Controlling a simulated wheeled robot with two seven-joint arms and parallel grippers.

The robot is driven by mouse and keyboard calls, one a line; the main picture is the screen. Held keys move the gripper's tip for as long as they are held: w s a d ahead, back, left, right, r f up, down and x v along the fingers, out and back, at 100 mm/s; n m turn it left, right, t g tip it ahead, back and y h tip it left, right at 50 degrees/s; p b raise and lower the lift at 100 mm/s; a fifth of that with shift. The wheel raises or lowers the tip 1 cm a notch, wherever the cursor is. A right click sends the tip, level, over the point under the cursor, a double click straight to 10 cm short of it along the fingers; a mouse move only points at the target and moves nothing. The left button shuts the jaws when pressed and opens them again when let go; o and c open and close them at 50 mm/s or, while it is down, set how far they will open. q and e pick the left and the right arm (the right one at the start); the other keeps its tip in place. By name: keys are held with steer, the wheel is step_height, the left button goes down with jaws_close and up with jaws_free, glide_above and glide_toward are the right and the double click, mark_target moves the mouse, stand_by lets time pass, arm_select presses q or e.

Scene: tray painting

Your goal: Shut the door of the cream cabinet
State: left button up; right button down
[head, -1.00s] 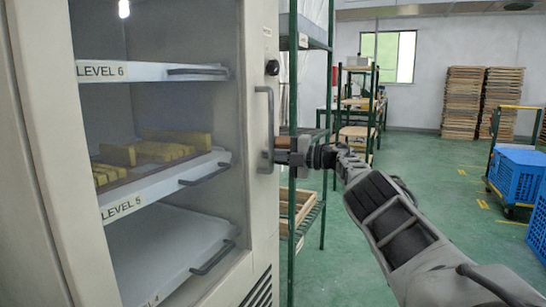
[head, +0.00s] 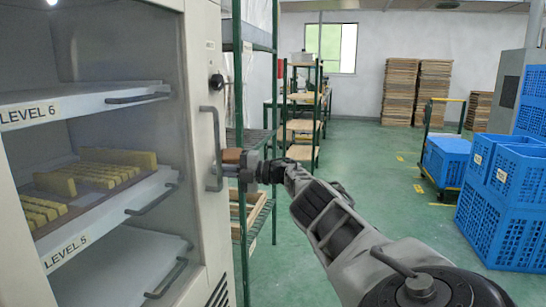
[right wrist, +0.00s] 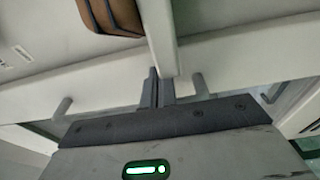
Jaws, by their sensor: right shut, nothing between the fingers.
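The cream cabinet (head: 206,110) stands at the left in the head view. Its front has a large window framed in cream, with shelves showing inside. A grey upright bar handle (head: 217,150) is on its right side, below a black knob (head: 217,83). I cannot tell whether the door is fully closed or slightly ajar. My right gripper (head: 232,170) is at the lower half of the handle, fingers shut with nothing between them. Contact with the handle is unclear. The fingertips also show in the right wrist view (right wrist: 155,90), close to pale surfaces. My left gripper is out of view.
Inside, shelves labelled LEVEL 6 (head: 75,104) and LEVEL 5 (head: 115,205) show; the lower one holds yellow blocks (head: 100,175). A green rack (head: 240,60) stands just right of the cabinet. Blue crates (head: 500,205) are at the right. Green floor (head: 370,180) lies open between.

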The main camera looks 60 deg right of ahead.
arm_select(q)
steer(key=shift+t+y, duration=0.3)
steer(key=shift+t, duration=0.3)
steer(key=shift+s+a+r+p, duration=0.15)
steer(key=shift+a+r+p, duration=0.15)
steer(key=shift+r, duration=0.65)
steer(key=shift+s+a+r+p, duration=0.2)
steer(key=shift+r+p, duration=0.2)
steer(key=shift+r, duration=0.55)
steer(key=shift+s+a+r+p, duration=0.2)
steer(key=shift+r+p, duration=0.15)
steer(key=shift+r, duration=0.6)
arm_select(e)
steer(key=v, duration=1.5)
steer(key=shift+s, duration=0.2)
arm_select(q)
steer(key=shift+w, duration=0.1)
arm_select(e)
steer(key=shift+d+f, duration=0.1)
